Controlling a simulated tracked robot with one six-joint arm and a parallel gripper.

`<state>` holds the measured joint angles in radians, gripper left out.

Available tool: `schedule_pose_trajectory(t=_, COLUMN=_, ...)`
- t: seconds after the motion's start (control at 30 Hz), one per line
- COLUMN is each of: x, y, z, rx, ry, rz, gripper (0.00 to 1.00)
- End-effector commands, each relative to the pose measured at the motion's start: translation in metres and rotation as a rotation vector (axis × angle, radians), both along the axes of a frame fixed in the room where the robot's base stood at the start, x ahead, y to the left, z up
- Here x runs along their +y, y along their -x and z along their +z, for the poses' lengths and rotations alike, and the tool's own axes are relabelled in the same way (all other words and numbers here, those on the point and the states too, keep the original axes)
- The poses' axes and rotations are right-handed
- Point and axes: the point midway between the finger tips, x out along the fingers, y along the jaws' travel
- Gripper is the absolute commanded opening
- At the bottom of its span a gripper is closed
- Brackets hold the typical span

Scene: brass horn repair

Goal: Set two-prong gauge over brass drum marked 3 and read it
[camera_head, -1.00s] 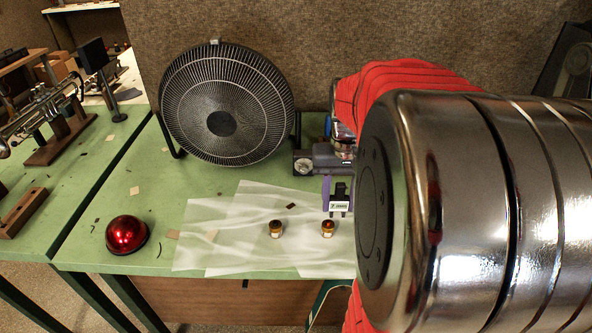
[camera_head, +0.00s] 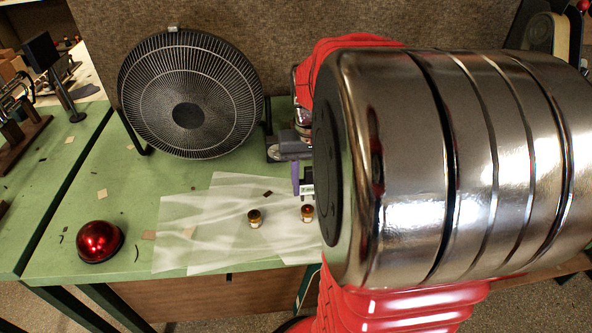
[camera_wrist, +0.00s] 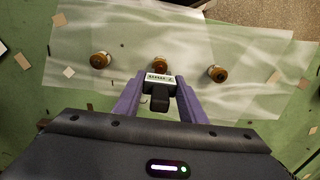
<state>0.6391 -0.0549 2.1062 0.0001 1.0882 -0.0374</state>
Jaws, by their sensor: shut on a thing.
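My gripper (camera_wrist: 157,105) has purple fingers and is shut on the two-prong gauge (camera_wrist: 158,87), a black body with a white label. In the head view the gauge (camera_head: 307,187) shows partly, beside a purple finger, with my arm hiding the rest. Three small brass drums show in the wrist view: a left one (camera_wrist: 100,60), a middle one (camera_wrist: 160,64) and a right one (camera_wrist: 217,73). The gauge is in line with the middle drum and partly overlaps it in that view. The head view shows two drums (camera_head: 255,217) (camera_head: 307,212). Their numbers are unreadable.
The drums stand on translucent sheets (camera_head: 180,235) on a green bench (camera_head: 60,210). A black fan (camera_head: 190,95) stands behind, and a red dome (camera_head: 99,241) sits at the left. A grey device (camera_head: 288,148) stands behind the gauge. Small scraps lie about.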

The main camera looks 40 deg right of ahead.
Motion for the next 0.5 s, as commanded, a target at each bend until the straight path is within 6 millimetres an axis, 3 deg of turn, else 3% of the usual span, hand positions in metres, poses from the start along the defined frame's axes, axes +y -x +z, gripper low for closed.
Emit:
schedule_pose_trajectory(t=0.2, x=0.0, y=0.0, z=-0.015, rx=0.002, ry=-0.001, rz=0.0, gripper=0.13)
schedule_pose_trajectory(t=0.5, x=0.0, y=0.0, z=-0.023, rx=0.0, ry=0.0, rz=-0.001, gripper=0.13)
